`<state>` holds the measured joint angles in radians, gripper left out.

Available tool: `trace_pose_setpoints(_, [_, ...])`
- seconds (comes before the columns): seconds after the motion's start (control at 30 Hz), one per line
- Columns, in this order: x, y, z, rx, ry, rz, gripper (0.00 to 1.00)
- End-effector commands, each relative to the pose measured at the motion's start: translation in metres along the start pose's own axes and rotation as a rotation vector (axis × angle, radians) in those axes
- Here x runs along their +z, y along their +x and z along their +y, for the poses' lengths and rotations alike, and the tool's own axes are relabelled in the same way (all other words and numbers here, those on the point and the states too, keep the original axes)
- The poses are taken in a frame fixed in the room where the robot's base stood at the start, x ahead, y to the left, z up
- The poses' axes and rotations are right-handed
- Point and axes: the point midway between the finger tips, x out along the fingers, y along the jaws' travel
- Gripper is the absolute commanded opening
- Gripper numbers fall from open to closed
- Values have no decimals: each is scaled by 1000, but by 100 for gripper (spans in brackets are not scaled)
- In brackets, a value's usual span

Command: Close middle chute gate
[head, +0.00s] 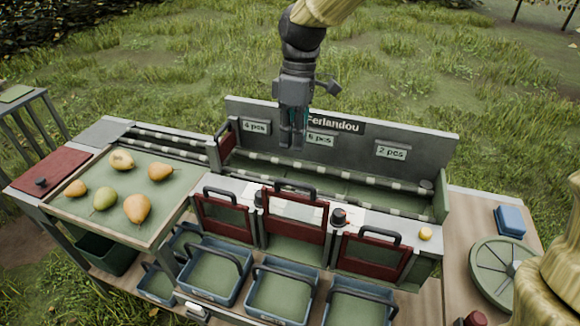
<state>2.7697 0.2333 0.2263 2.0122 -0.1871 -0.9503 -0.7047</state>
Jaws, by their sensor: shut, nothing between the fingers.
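The middle chute gate (297,220) is a dark red panel with a black handle on top. It sits higher than the gates on either side, and a green chute surface shows below its lower edge. The left gate (225,219) and the right gate (374,259) are of the same kind and sit lower in their frames. My gripper (291,146) points down, shut and empty, in front of the sign board and behind the middle gate in the picture. It appears apart from the gate handle; its exact height is hard to tell.
A tray (168,215) with several pears stands at left. Blue-grey baskets (282,292) stand below the chutes. Black knobs (338,216) flank the middle gate, and a yellow button (425,233) is at right. The sign board (352,145) rises behind a roller trough. A round green dial (500,275) lies at right.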

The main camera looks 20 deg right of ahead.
Motion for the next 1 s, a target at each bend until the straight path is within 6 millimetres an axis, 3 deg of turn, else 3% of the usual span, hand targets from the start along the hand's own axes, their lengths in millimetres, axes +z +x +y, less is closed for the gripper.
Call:
trace_pose_setpoints(0.3, [0,50,-1,-3,0,-2,0])
trace_pose_setpoints(0.5, [0,72,0,-1,0,-1,0])
trace_pose_setpoints(1.0, [0,80,0,0,0,1,0])
